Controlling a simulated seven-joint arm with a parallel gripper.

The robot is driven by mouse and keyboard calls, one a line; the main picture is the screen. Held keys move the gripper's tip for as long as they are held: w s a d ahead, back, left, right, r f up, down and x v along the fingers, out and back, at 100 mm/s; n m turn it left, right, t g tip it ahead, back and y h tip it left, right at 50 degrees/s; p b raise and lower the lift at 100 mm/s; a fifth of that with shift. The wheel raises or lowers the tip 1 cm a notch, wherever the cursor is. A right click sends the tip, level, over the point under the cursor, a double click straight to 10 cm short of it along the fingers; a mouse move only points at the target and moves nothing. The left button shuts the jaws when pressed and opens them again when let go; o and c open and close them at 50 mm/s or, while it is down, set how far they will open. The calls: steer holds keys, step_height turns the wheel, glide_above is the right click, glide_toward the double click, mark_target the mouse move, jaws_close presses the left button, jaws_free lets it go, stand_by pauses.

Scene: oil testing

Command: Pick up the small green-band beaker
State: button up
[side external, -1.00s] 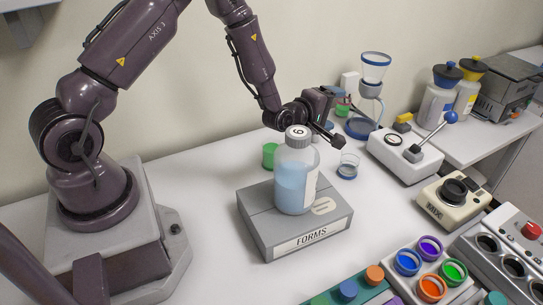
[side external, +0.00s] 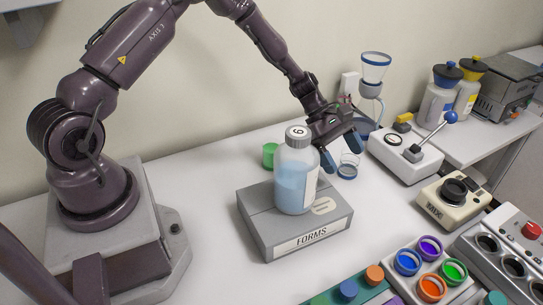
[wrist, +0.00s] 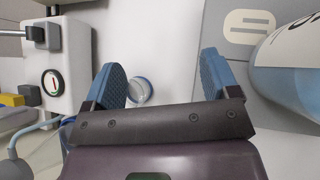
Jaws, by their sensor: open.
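My gripper (side external: 344,153) is open and empty, pointing down, with its blue fingertips just behind the bottle. A small clear beaker (side external: 348,170) with a blue-looking band stands on the table by the fingertips. In the wrist view the beaker (wrist: 139,90) shows between my fingers (wrist: 162,75), closer to the left one and apart from both. No green band is clear on it. A small green container (side external: 269,156) stands left of the bottle, partly hidden by it; whether it is a banded beaker I cannot tell.
A capped bottle (side external: 295,180) of blue liquid stands on a grey FORMS box (side external: 258,212), close to my gripper. A white lever device (side external: 405,160) is right of the beaker. A glass funnel stand (side external: 374,75) rises behind. The table left of the box is clear.

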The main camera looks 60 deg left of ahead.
step_height(320, 180, up, 12)
steer(key=s+h, duration=0.2)
steer(key=h, duration=0.9)
steer(key=n+t+y, duration=1.1)
steer(key=t+y, duration=0.3)
steer(key=t, duration=0.3)
glide_above(272, 147)
steer(key=s+d, duration=0.2)
steer(key=s, duration=0.1)
step_height(272, 147, down, 11)
steer(key=s+a+f+y, duration=0.2)
steer(key=y, duration=0.1)
steer(key=s+a+f+n+y, duration=0.1)
steer(key=shift+s+y, duration=0.25)
steer(key=shift+y, duration=0.05)
steer(key=f+n, duration=0.1)
steer(key=s+d+f+n+g, duration=0.1)
steer(key=s+d+f+n+y, duration=0.1)
steer(key=n, duration=0.1)
steer(key=shift+d+f+g, duration=0.25)
steer(key=shift+f+g, duration=0.05)
steer(key=shift+g, duration=0.1)
steer(key=shift+w+d+f, duration=0.1)
steer(key=shift+w, duration=0.15)
steer(key=w, duration=0.7)
